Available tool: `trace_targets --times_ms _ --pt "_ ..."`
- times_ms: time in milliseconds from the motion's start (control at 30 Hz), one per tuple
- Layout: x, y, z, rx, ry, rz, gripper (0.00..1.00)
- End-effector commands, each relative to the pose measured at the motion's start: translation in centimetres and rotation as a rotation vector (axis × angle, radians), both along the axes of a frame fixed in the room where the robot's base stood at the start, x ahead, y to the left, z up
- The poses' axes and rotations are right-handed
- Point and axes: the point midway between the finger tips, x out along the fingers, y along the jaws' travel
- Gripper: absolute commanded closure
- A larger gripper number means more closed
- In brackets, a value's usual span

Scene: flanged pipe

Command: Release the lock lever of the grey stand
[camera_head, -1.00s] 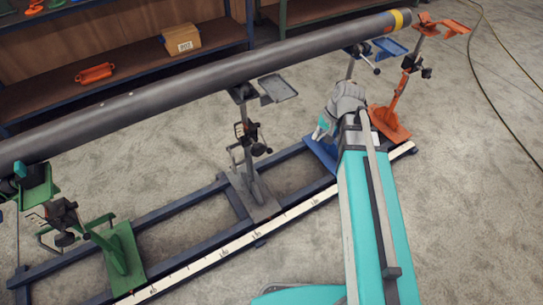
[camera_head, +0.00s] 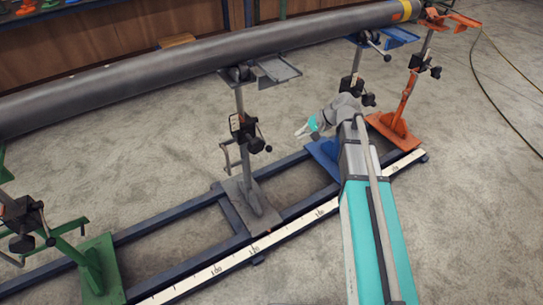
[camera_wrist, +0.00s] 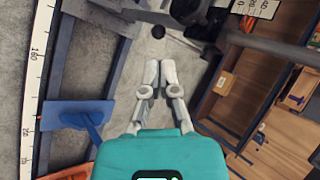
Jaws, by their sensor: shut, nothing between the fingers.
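The grey stand (camera_head: 246,135) stands on the dark blue rail frame near the middle of the head view, under the long grey pipe (camera_head: 200,62). Its black clamp block (camera_head: 243,131) sits partway up the post, with a thin handle on the right and a grey bent bar on the left; which is the lock lever I cannot tell for sure. My gripper (camera_head: 303,131) is to the right of this clamp, apart from it, pointing left. The wrist view shows its fingers (camera_wrist: 160,66) shut and empty. Dark stand parts (camera_wrist: 188,12) lie beyond the fingertips there.
The blue stand (camera_head: 352,85) and orange stand (camera_head: 411,90) stand to the right, near my arm. A green stand (camera_head: 99,268) is at the lower left. A measuring strip (camera_head: 230,262) runs along the rail. A wooden shelf (camera_wrist: 232,90) shows in the wrist view. Bare floor lies around the frame.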

Motion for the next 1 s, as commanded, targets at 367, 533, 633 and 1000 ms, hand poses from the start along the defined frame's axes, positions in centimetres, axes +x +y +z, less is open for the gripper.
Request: trace_targets --times_ms 367,533,633,1000 --pt "4.0 1.4 -6.3 0.167 0.019 -0.057 1.0" --pt "5.7 1.9 -8.6 0.242 0.03 -0.081 1.0" --pt "6.7 2.2 -9.9 0.288 0.036 -0.094 1.0" --pt "9.7 2.9 -13.5 0.431 0.061 -0.135 1.0"
